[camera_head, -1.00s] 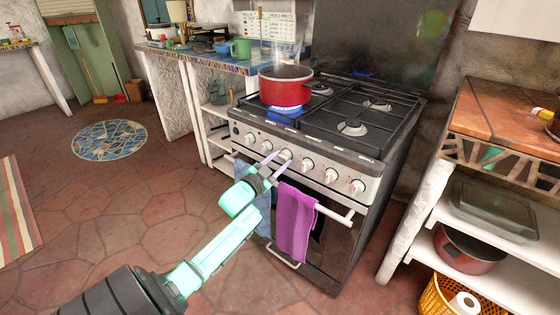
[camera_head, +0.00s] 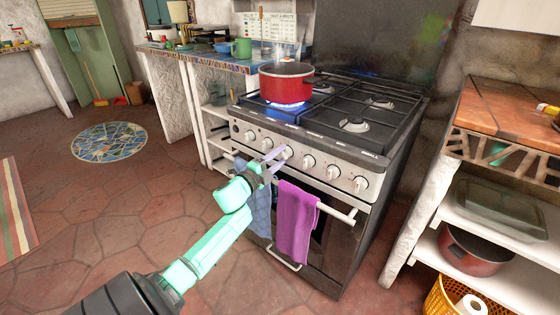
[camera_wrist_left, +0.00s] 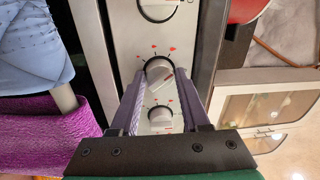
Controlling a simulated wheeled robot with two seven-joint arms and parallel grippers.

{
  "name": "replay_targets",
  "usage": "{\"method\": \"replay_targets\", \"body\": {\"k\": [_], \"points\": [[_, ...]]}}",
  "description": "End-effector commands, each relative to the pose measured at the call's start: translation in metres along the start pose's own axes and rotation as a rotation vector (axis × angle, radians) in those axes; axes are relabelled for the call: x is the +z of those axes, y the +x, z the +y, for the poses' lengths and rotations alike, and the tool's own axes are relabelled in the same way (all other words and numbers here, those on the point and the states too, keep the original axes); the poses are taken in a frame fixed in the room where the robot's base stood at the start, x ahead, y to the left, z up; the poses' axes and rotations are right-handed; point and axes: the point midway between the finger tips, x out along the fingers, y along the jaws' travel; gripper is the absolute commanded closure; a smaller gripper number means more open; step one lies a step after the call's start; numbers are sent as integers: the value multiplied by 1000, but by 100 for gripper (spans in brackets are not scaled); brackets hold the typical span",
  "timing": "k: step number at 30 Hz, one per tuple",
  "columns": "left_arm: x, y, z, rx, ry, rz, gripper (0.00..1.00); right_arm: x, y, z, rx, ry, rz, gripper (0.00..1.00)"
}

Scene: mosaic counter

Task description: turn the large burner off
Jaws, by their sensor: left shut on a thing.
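The stove (camera_head: 310,147) has a row of silver knobs along its front panel. My left gripper (camera_head: 277,154) is at the third knob from the left (camera_head: 287,152), its fingers pointing up at the panel. In the left wrist view the fingers (camera_wrist_left: 160,77) are shut on this round knob (camera_wrist_left: 158,68), one on each side; a pale line crosses its face diagonally. Another knob (camera_wrist_left: 160,115) shows lower between the fingers, and one more (camera_wrist_left: 158,8) at the top. My right gripper is not in view.
The red pot (camera_head: 286,84) stands on the grate. A purple towel (camera_head: 296,222) and a blue cloth (camera_head: 260,208) hang on the oven handle (camera_head: 336,213), close to my left arm. A shelf unit (camera_head: 432,190) stands right of the stove.

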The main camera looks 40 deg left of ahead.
Motion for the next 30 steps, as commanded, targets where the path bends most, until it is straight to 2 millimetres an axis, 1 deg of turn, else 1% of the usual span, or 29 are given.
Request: {"method": "replay_targets", "body": {"k": [1,5,10,16,24,30], "points": [[-1,-1,5,5,45,5,100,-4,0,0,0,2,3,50],[0,-1,5,7,168,14,100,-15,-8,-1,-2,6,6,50],[0,-1,5,11,325,25,100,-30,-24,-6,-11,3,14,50],[0,0,4,14,485,38,100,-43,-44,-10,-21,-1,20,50],[0,0,3,17,624,48,100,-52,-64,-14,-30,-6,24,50],[0,0,2,18,669,51,100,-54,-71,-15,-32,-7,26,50]]}}
